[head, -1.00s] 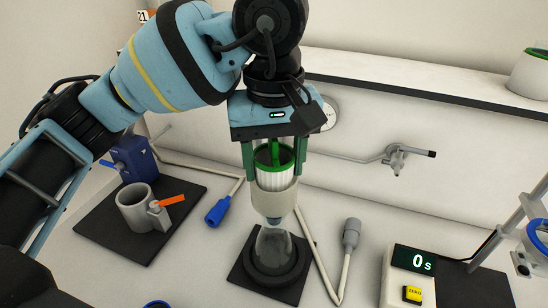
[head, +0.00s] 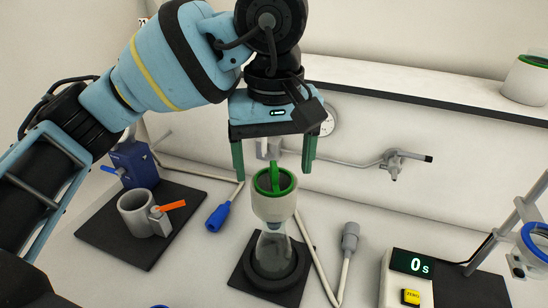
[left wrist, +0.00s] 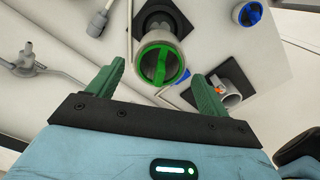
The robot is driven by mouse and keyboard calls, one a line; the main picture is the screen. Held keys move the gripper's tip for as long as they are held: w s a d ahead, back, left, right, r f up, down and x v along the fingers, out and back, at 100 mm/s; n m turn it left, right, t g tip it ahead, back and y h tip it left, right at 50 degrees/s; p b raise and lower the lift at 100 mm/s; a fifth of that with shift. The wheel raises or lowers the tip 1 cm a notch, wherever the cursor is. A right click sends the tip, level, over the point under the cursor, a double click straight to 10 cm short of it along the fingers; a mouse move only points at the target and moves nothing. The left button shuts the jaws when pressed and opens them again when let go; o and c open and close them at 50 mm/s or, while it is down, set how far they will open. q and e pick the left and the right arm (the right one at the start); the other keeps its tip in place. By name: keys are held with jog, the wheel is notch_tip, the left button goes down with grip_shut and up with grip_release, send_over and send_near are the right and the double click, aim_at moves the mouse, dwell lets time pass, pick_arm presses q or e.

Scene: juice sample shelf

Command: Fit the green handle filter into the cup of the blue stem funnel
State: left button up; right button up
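The green handle filter (head: 274,181) sits in the top of a pale funnel cup (head: 274,207), its green rim and handle showing at the mouth. The funnel stands upright in a clear flask (head: 272,246) on a dark round base. I cannot make out a blue stem on this funnel; its lower part is partly hidden by the flask. My left gripper (head: 273,174) is open and empty, its green fingers apart on either side above the filter. In the left wrist view the filter (left wrist: 160,64) lies between and beyond the fingertips. My right gripper is not in view.
A grey mug-like holder with an orange lever (head: 170,205) stands on a dark mat at left. A timer with a yellow button (head: 411,297) is at front right, near a stand with a blue-ringed part (head: 536,240). A tap (head: 397,158) juts from the back wall.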

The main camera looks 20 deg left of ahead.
pick_arm(q)
jog(key=shift+r, duration=0.1)
notch_tip(320, 180, up, 8)
jog(key=shift+f, duration=0.15)
dwell(0.5)
